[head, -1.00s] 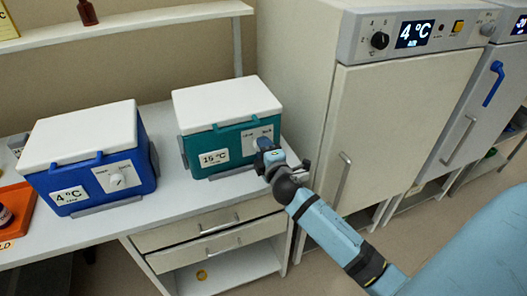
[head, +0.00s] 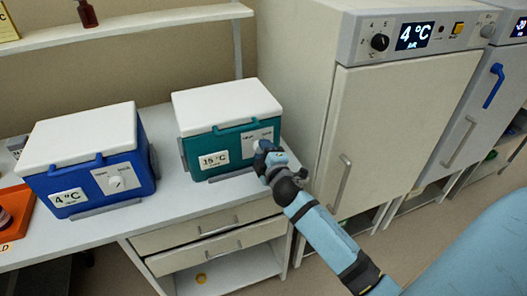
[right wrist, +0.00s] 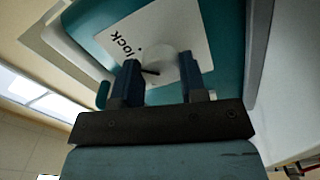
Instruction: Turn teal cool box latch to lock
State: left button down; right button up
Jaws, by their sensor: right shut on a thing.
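The teal cool box (head: 240,138) has a white lid and a "15 °C" label and stands on the bench in the head view. Its white latch plate is on the right of the front face; in the right wrist view the plate (right wrist: 128,38) shows the word "lock". My right gripper (head: 259,148) is at this plate. In the right wrist view its two dark fingers (right wrist: 161,80) stand on either side of the round white latch knob (right wrist: 163,67), shut on it. A dark mark shows on the knob. In the head view the gripper mostly hides the knob. My left gripper is not in view.
A blue cool box (head: 85,165) labelled "4 °C" stands left of the teal one. An orange tray (head: 14,222) lies at the far left. Drawers (head: 208,224) are below the bench. A tall cabinet (head: 395,130) with a handle stands right of my right arm.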

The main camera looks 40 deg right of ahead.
jog(key=o, duration=0.9)
jog(key=shift+o, duration=0.2)
jog(key=b+v, duration=0.1)
jog(key=v, duration=1.3)
jog(key=shift+w, duration=0.15)
jog(key=s+a+f+m+g+y, duration=0.3)
jog(key=s+a+f+m+y, duration=0.25)
jog(key=f, duration=0.45)
jog(key=s+a+f+m+g+y, duration=0.2)
jog(key=s+a+f+m+g, duration=0.2)
jog(key=s+a+f, duration=0.45)
notch_tip(320, 180, up, 9)
jog(key=p, duration=1.2)
jog(key=shift+w, duration=0.5)
